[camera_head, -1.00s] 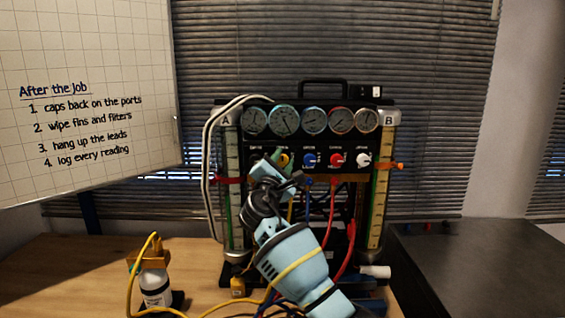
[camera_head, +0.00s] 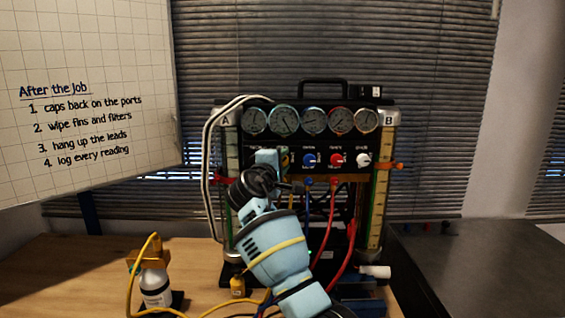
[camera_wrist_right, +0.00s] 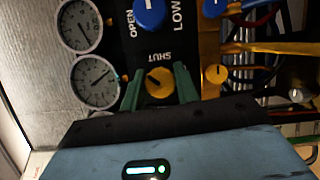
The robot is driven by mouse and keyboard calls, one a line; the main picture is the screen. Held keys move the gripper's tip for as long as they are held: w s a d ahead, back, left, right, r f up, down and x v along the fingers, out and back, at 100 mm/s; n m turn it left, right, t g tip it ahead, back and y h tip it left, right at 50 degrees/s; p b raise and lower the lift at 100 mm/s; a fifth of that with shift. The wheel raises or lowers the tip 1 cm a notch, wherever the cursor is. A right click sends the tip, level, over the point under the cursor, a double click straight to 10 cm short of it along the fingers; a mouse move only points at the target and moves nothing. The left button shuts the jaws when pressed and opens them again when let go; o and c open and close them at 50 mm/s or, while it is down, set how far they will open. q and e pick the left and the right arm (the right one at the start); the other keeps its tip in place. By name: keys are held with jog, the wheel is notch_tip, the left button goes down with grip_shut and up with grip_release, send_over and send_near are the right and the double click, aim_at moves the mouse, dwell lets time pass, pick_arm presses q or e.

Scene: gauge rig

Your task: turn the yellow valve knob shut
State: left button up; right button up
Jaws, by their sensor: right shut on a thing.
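The yellow valve knob (camera_wrist_right: 160,83) sits on the black panel between the two green fingers of my right gripper (camera_wrist_right: 158,90) in the right wrist view. The fingers are shut on its sides. The word SHUT is printed beside the knob and OPEN stands further off. A dark mark shows on the knob's face; its exact direction is hard to tell. In the head view my right gripper (camera_head: 276,158) is at the left end of the knob row and largely covers the yellow knob. My left gripper is in neither view.
Blue (camera_head: 309,160), red (camera_head: 336,159) and white (camera_head: 363,160) knobs continue the row to the right. Gauges (camera_head: 313,120) sit above. Red and blue hoses hang below. A white bottle (camera_head: 155,288) with a yellow cable stands at the left on the wooden table (camera_head: 60,270).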

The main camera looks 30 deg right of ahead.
jog(key=m, duration=0.2)
jog(key=m+y, duration=0.1)
jog(key=m, duration=0.1)
jog(key=shift+g+y, duration=0.3)
jog(key=shift+g, duration=0.1)
jog(key=shift+m+y, duration=1.1)
jog(key=shift+m, duration=0.9)
jog(key=o, duration=1)
jog(key=shift+c, duration=0.2)
jog(key=v, duration=0.8)
jog(key=shift+f, duration=0.1)
